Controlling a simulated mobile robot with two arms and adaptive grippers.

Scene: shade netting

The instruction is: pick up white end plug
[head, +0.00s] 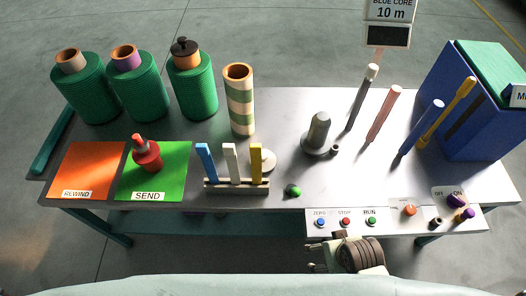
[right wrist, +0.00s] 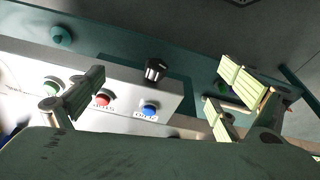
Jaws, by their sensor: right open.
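A cream-white round piece (head: 268,160), which looks like the white end plug, lies on the table behind the yellow upright strip. The strip partly hides it in the head view. My right gripper (head: 313,254) is at the table's front edge, by the button panel, in front and to the right of the white piece and apart from it. The white piece does not show in that view. My left gripper is not in view.
Blue, white and yellow strips (head: 231,163) stand in a rack before the white piece. A striped tube (head: 240,105) and green rolls (head: 140,88) stand behind and left. A grey post (head: 319,132) stands to the right. The button panel (head: 390,221) runs along the front edge.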

